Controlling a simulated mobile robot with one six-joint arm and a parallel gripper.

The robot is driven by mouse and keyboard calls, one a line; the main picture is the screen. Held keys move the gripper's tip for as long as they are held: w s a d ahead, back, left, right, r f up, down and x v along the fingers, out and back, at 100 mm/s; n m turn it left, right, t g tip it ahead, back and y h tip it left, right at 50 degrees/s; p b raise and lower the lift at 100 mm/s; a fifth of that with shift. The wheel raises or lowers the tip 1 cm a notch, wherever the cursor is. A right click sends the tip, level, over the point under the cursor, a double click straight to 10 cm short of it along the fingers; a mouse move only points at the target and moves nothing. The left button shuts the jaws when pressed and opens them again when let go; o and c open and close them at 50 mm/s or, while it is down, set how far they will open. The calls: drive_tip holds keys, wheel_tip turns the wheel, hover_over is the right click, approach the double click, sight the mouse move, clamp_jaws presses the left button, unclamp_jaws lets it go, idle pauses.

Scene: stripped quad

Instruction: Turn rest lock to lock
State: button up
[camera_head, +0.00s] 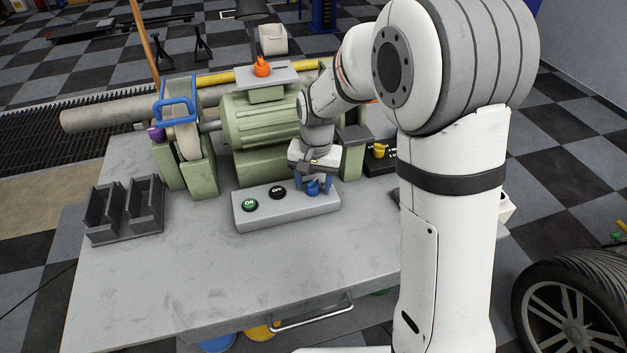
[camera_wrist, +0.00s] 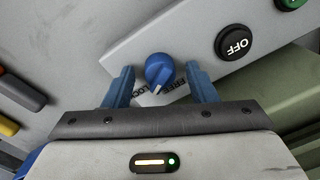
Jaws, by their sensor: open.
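A blue rotary knob (camera_head: 313,187) sits at the right end of a grey control box on the bench. In the wrist view the blue knob (camera_wrist: 159,70) has a pale pointer mark at its lower edge, toward my gripper's body. Lettering beside it includes "LOCK"; the rest is partly hidden. My gripper (camera_head: 313,184) is over the knob. In the wrist view my gripper's blue fingers (camera_wrist: 160,80) are open, one on each side of the knob, with gaps visible. The knob is not gripped.
The grey box (camera_head: 290,213) also carries a green ON button (camera_head: 250,205) and a black OFF button (camera_head: 278,192). A green machine (camera_head: 258,120) stands close behind. An orange knob (camera_head: 262,66) sits on top of it. Dark bins (camera_head: 125,208) stand left; the bench front (camera_head: 200,290) is clear.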

sight(315, 181)
wheel_tip(315, 181, up, 8)
drive_tip(key=shift+d+f, duration=0.1)
drive_tip(key=shift+d, duration=0.05)
idle(0.3)
idle(0.3)
drive_tip(key=shift+s+d+r+p, duration=0.2)
drive_tip(key=shift+d+r+p, duration=0.05)
drive_tip(key=shift+p, duration=0.1)
drive_tip(key=s+d+r+n+t+p, duration=0.1)
drive_tip(key=s+d+r, duration=0.2)
drive_tip(key=s+d, duration=0.3)
drive_tip(key=s+d+r+n+t+p, duration=0.1)
drive_tip(key=s+d+r+p, duration=0.1)
drive_tip(key=s+d, duration=0.5)
drive_tip(key=s+r, duration=0.1)
drive_tip(key=s, duration=0.5)
drive_tip(key=shift+s+d+r+h, duration=0.3)
drive_tip(key=shift+s, duration=0.05)
